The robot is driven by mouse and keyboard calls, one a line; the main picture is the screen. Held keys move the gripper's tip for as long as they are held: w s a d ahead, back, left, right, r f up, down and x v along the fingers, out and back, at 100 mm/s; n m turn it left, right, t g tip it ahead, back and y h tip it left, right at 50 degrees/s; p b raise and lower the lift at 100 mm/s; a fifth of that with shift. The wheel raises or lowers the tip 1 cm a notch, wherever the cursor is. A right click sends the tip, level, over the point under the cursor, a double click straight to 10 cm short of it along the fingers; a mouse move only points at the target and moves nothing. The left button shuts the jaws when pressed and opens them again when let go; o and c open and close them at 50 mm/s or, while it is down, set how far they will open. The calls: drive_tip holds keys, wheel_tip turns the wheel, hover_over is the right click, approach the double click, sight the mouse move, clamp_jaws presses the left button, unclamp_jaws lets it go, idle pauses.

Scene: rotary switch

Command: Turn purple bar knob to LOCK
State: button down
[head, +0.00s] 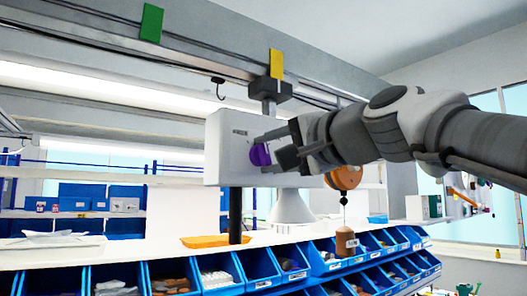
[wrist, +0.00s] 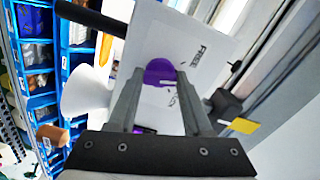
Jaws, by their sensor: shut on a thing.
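The purple bar knob (head: 260,155) sits on the face of a white panel (head: 226,152) in the head view, partly hidden by my gripper (head: 281,148). In the wrist view the knob (wrist: 159,72) shows as a rounded purple shape between the two fingertips of my gripper (wrist: 160,82). The fingers are shut on it, one on each side. The word FREE (wrist: 201,55) is printed on the panel beside the knob. Another mark near the right finger is partly covered and unreadable. I cannot read a LOCK label or tell exactly where the knob points.
Blue bins (head: 215,275) with small parts line the front. A rail with a yellow tag (head: 276,64) runs overhead.

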drive_tip(key=m+p, duration=0.2)
drive_tip(key=m, duration=0.4)
drive_tip(key=m+p, duration=0.2)
drive_tip(key=m, duration=0.4)
idle(0.6)
drive_tip(key=shift+c, duration=1.6)
unclamp_jaws()
drive_tip(key=b+v, duration=0.3)
drive_tip(key=v, duration=1.4)
drive_tip(key=shift+d, duration=0.2)
drive_tip(key=shift+s, duration=0.15)
